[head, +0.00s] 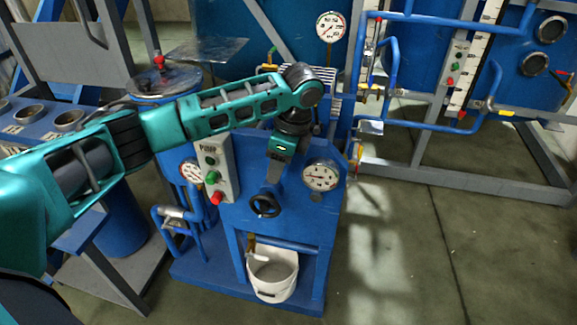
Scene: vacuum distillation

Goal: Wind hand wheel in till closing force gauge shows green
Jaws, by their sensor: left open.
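The dark hand wheel (264,204) is on the front of the blue machine, low in the middle. My left gripper (272,182) hangs from the teal arm just above and slightly right of the wheel. It is open with nothing seen in it; whether a fingertip touches the wheel I cannot tell. A round white gauge (321,175) is right of the gripper on the blue front. Another gauge (193,171) is to the left. Needle positions and colour bands are too small to read, and no label shows which is the closing force gauge. My right gripper is out of view.
A grey push-button panel (215,170) marked PUMP stands left of the wheel. A white bucket (273,274) is below the wheel inside the frame. A third gauge (331,27) is at the top. Blue pipes run right (420,123); the floor at lower right is clear.

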